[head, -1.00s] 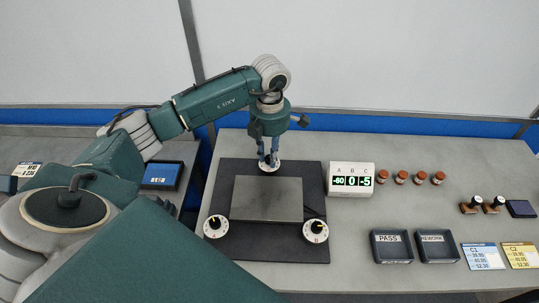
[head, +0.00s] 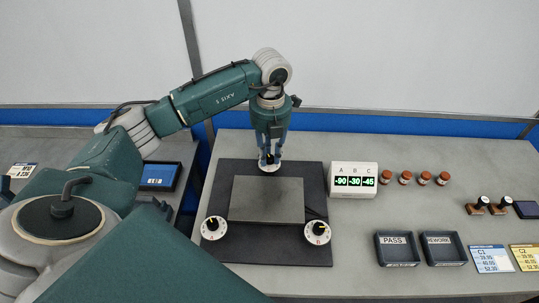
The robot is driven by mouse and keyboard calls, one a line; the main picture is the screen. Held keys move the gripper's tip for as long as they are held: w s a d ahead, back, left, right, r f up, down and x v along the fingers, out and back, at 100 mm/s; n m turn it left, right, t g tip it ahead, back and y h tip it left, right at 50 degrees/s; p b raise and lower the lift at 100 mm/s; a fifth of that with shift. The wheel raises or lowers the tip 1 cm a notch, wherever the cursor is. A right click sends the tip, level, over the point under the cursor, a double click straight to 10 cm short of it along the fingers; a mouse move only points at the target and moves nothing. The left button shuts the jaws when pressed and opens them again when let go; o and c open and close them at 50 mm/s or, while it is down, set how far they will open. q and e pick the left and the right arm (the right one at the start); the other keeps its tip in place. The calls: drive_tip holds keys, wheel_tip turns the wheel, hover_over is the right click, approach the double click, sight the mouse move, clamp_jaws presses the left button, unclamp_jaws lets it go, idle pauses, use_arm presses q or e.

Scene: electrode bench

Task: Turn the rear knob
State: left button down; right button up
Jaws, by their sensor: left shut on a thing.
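The rear knob (head: 268,169) is a small white dial behind the grey plate, mostly covered by my gripper. My left gripper (head: 269,158) points down from above and is shut on the rear knob, its fingers on either side of it. Two other white dial knobs stand at the front corners of the dark mat, the left knob (head: 213,229) and the right knob (head: 317,233). A white display (head: 354,190) marked A, B, C reads -90, -30, -45. My right gripper is not in view.
The grey plate (head: 266,201) lies on the dark mat (head: 260,249). To the right are several brown-capped vials (head: 405,178), the PASS tray (head: 397,264), the REWORK tray (head: 443,263) and cards C1 (head: 491,259) and C2 (head: 528,257). A tablet (head: 160,177) lies at the left.

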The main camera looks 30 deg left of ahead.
sight(270, 157)
use_arm(q)
drive_tip(key=shift+r+n, duration=0.1)
drive_tip(key=shift+n, duration=0.4)
drive_tip(key=shift+w, duration=0.1)
drive_tip(key=c, duration=1.5)
unclamp_jaws()
drive_tip(key=shift+c, duration=0.2)
drive_tip(key=shift+r, duration=0.15)
wheel_tip(270, 157, up, 12)
